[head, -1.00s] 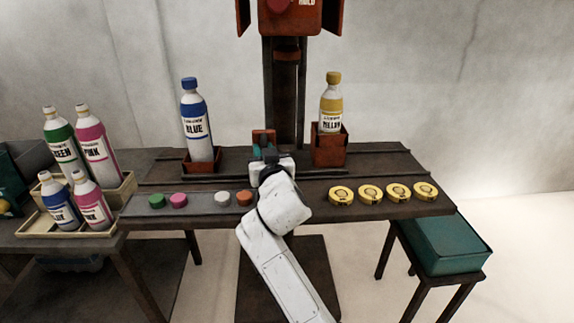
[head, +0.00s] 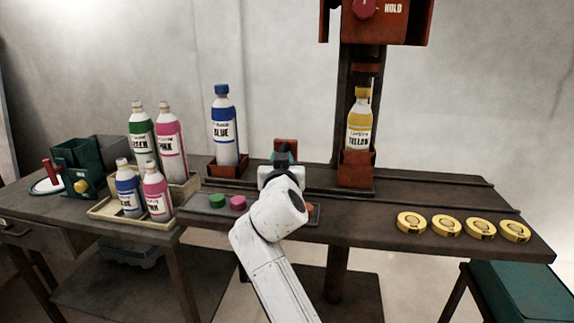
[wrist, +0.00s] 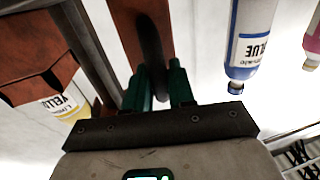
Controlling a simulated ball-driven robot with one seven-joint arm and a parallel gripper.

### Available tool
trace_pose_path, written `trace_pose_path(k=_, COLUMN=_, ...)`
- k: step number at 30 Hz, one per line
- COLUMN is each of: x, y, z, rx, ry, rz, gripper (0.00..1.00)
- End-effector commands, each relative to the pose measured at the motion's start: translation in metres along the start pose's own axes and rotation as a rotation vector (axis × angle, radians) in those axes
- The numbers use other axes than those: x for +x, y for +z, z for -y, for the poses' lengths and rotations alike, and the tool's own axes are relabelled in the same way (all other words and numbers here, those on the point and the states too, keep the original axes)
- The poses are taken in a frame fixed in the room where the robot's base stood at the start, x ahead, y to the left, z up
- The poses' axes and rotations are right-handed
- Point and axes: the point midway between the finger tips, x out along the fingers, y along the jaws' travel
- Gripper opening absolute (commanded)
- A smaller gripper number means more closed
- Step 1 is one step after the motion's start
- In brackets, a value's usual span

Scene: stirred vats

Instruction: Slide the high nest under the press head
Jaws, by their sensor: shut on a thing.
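The high nest (head: 356,167) is a tall red-brown holder bearing a yellow-capped bottle (head: 359,123). It stands in front of the press column, beneath the red press head (head: 388,22); exact alignment cannot be told. The low nest (head: 228,171) at left holds a blue bottle (head: 223,130). Between them stands a red-brown plate (head: 286,147) with a dark upright grip. My gripper (wrist: 157,85) is shut on this grip in the wrist view. The wrist view also shows the high nest (wrist: 35,75) at left and the blue bottle (wrist: 250,45) at right.
Rails (head: 430,178) run along the bench. Several yellow discs (head: 447,228) lie front right; green (head: 217,200) and pink discs lie front left, others hidden behind my arm. A cream crate (head: 107,211) of bottles stands left. A teal box (head: 525,290) stands low at right.

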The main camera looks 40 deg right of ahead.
Motion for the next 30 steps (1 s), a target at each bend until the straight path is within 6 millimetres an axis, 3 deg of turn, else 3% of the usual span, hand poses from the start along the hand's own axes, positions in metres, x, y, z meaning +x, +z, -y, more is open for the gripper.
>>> trace_pose_path(k=10, x=0.0, y=0.0, z=0.007, rx=0.001, ry=-0.015, rz=0.0, gripper=0.0)
trace_pose_path(k=11, x=0.0, y=0.0, z=0.007, rx=0.001, ry=-0.016, rz=0.0, gripper=0.26)
trace_pose_path(k=16, x=0.0, y=0.0, z=0.007, rx=0.001, ry=-0.014, rz=0.0, gripper=0.42)
trace_pose_path(k=25, x=-0.003, y=-0.001, z=0.005, rx=0.001, ry=-0.01, rz=-0.001, gripper=0.42)
trace_pose_path(k=30, x=-0.025, y=-0.001, z=0.005, rx=0.0, ry=-0.012, rz=0.0, gripper=0.42)
